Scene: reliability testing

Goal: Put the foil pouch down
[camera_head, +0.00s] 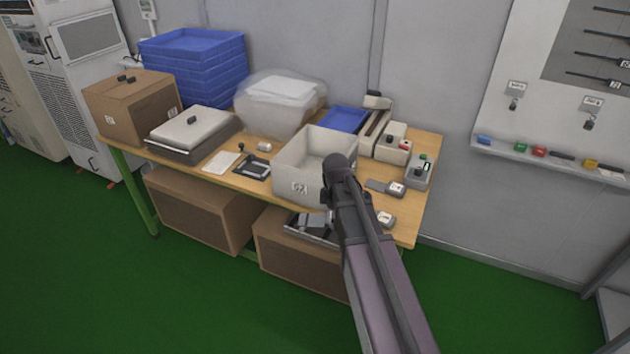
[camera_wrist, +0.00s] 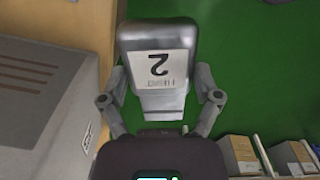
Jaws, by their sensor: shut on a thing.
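In the head view my arm reaches over the front edge of the wooden table (camera_head: 255,186). My gripper and the pouch cannot be made out there behind the arm.
A grey open bin (camera_head: 299,187) stands at the table's front, left of my arm. Small devices (camera_head: 397,188) lie to its right. Blue crates (camera_head: 193,66), a clear tub (camera_head: 279,106) and a carton (camera_head: 133,107) fill the back and left. Cartons (camera_head: 200,208) stand below.

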